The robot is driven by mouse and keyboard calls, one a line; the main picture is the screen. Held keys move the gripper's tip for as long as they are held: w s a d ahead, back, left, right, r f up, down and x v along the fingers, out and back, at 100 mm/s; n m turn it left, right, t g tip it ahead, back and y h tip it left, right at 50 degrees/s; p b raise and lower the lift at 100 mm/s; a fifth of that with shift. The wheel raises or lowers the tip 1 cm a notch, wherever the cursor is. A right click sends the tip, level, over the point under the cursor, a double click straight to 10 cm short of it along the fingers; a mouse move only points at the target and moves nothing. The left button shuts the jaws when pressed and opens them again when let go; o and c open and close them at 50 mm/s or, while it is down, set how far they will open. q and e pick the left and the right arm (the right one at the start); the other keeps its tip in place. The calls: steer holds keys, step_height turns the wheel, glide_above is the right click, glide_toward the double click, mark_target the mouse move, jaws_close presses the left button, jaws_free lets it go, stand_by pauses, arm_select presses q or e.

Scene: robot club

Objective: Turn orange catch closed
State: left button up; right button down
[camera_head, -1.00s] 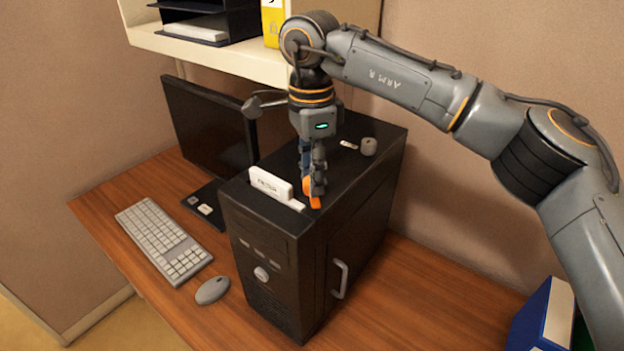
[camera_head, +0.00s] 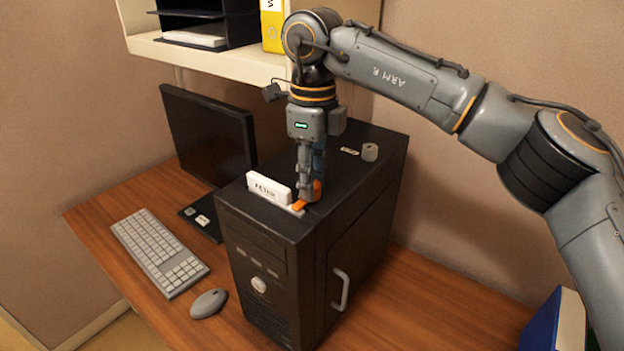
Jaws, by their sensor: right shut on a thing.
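The orange catch (camera_head: 299,205) sits on top of the black computer tower (camera_head: 277,256), near its front edge and beside a white labelled block (camera_head: 268,188). Its pointed end shows at the lower left of my fingers, toward the white block, and its rounded orange part shows at their right. My right gripper (camera_head: 308,192) points straight down from above and is shut on the catch. The fingers hide the catch's middle. My left gripper is not in view.
A small grey knob (camera_head: 370,152) stands on the tower's top at the back right. A monitor (camera_head: 210,135), keyboard (camera_head: 158,251) and mouse (camera_head: 209,303) are on the desk (camera_head: 420,300) to the left. A shelf (camera_head: 215,55) hangs above.

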steer(key=shift+m, duration=0.3)
steer(key=c, duration=1)
jaws_free()
steer(key=shift+r, duration=0.1)
steer(key=r, duration=1.2)
steer(key=shift+w+d, duration=0.1)
steer(key=shift+w, duration=0.1)
steer(key=shift+f, duration=0.15)
